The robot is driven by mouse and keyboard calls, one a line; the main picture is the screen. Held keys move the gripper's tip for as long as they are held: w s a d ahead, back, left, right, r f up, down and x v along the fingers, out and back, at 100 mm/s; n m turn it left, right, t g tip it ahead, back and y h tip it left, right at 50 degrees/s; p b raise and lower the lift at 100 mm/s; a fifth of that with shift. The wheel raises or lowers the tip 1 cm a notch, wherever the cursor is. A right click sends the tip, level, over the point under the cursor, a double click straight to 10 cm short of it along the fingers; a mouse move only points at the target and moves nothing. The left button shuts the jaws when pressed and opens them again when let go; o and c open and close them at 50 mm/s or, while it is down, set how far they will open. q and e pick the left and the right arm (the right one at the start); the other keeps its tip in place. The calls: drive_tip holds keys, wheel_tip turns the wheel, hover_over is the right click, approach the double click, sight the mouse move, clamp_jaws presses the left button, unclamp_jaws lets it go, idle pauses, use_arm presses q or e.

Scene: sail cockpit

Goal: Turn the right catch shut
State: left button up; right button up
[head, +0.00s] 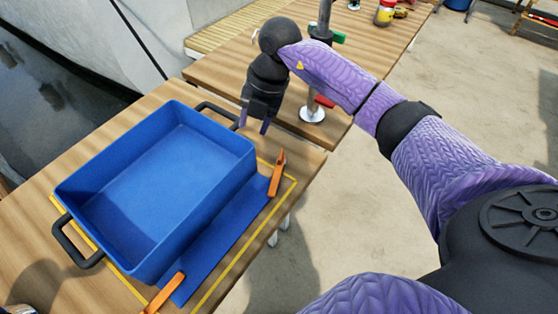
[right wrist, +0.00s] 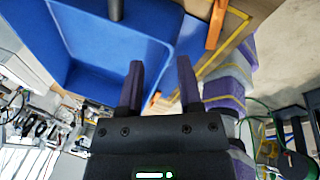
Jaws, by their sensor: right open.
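The right catch (head: 277,173), an orange lever, stands at the near right corner of the blue bin (head: 210,130). It also shows at the top of the right wrist view (right wrist: 216,25). A second orange catch (head: 165,295) is at the bottom of the head view. My right gripper (head: 254,125) is open and empty, its purple fingers pointing down near the bin's far black handle (head: 218,113). It is apart from the right catch, up and left of it in the picture. In the right wrist view the open fingers (right wrist: 160,62) hold nothing. My left gripper is not seen.
The bin stands on a wooden table (head: 312,165), with a blue strip (head: 225,235) and a yellow outline (head: 235,268) along its near side.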

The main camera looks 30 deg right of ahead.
sight(281, 154)
drive_tip(key=d+f+h+b, duration=0.1)
drive_tip(key=f, duration=0.2)
drive_tip(key=s+d+f+g+h+b, duration=0.1)
drive_tip(key=d+f, duration=0.1)
drive_tip(key=f, duration=0.1)
drive_tip(key=s+d+f+h+b, duration=0.1)
drive_tip(key=f, duration=0.2)
drive_tip(key=shift+d+f+b, duration=0.3)
drive_tip(key=shift+d+f, duration=0.05)
drive_tip(key=shift+d, duration=0.05)
drive_tip(key=shift+f, duration=0.4)
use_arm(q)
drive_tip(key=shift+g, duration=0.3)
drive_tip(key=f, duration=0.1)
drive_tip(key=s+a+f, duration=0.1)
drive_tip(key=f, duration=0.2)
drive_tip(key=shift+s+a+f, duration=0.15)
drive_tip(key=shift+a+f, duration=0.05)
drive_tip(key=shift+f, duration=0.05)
use_arm(e)
clamp_jaws()
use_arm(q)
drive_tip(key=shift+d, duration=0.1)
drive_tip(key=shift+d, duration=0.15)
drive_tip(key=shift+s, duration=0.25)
